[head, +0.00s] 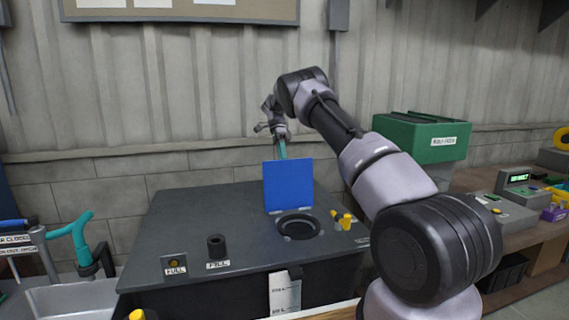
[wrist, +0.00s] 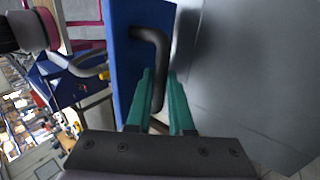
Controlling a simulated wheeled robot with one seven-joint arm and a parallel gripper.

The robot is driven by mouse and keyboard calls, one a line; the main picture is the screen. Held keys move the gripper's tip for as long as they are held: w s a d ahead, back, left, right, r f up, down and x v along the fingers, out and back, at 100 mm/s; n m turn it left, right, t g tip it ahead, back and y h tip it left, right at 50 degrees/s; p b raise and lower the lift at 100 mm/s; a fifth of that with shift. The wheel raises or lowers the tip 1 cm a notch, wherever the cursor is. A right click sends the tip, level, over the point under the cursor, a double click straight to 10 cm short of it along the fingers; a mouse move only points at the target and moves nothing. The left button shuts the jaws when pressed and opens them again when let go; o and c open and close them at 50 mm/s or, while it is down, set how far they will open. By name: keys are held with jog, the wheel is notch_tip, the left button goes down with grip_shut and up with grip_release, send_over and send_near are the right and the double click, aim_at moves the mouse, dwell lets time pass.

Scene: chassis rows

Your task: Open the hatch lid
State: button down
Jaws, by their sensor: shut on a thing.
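The blue hatch lid (head: 288,185) stands about upright at the back edge of a round dark opening (head: 298,227) in the grey cabinet top. In the wrist view the lid (wrist: 124,60) shows edge-on with a dark bent handle (wrist: 155,42) on its face. My gripper (wrist: 159,98) has green fingers closed around the handle's straight part. In the head view my gripper (head: 281,148) is at the lid's top edge, and its fingertips and the handle are hidden behind the lid.
The cabinet top (head: 200,220) carries a dark post (head: 216,246) labelled FILL, a yellow FULL indicator (head: 174,264) and yellow fittings (head: 345,220) right of the opening. A green bin (head: 420,137) stands at right. A corrugated wall (head: 200,80) rises behind.

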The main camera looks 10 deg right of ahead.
jog(key=shift+w+f, duration=0.2)
dwell(0.5)
jog(key=c, duration=0.8)
grip_release()
jog(key=shift+r, duration=0.1)
